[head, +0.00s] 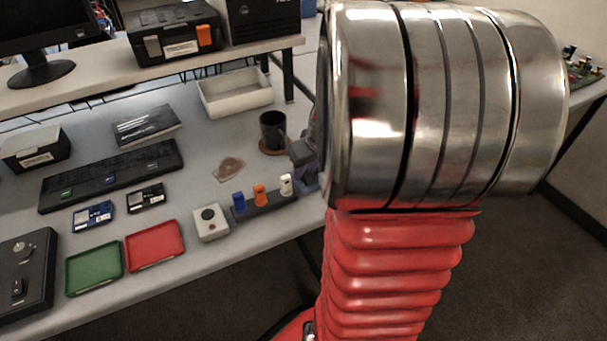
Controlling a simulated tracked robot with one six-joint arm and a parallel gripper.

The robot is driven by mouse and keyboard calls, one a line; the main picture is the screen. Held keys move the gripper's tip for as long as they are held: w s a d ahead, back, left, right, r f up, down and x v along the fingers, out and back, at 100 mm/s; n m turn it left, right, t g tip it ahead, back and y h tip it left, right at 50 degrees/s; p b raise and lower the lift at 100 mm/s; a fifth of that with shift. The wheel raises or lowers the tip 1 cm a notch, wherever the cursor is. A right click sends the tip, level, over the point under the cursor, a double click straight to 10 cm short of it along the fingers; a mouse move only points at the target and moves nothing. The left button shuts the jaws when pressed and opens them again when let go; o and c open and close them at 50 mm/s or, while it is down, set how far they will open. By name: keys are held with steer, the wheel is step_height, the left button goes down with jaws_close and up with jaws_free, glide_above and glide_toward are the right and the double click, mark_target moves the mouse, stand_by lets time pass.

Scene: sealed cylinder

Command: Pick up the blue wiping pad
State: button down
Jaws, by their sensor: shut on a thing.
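My gripper (303,152) shows only as a small grey part at the left edge of my large metal arm joint, which hides most of it. It is shut on a dull blue-grey block (306,181), which looks like the blue wiping pad. Most of the block is hidden, and its contact with the table cannot be made out. It is just right of a dark rack (265,206) holding a blue piece (239,201), an orange piece (260,195) and a white piece (286,184) upright.
A brown stain (229,168) marks the grey table. A dark mug (272,130), cream bin (235,93), white button box (210,222), red tray (155,246) and green tray (93,269) stand around it. A raised shelf (110,62) runs along the back.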

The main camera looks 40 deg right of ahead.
mark_target(305, 174)
step_height(305, 174, up, 10)
stand_by(0.6)
steer(key=c, duration=2.1)
jaws_free()
steer(key=c, duration=0.4)
steer(key=w+a+n, duration=0.2)
steer(key=w+a, duration=0.6)
steer(key=a, duration=0.1)
steer(key=w+a+r+n+y, duration=0.1)
steer(key=w+a+n, duration=0.1)
steer(key=w+a, duration=0.6)
steer(key=w+a+r+n+y, duration=0.1)
steer(key=w+a, duration=0.7)
steer(key=a, duration=0.2)
steer(key=shift+w+a+r+n, duration=0.25)
steer(key=shift+w+a+n, duration=0.05)
steer(key=shift+w+n, duration=0.1)
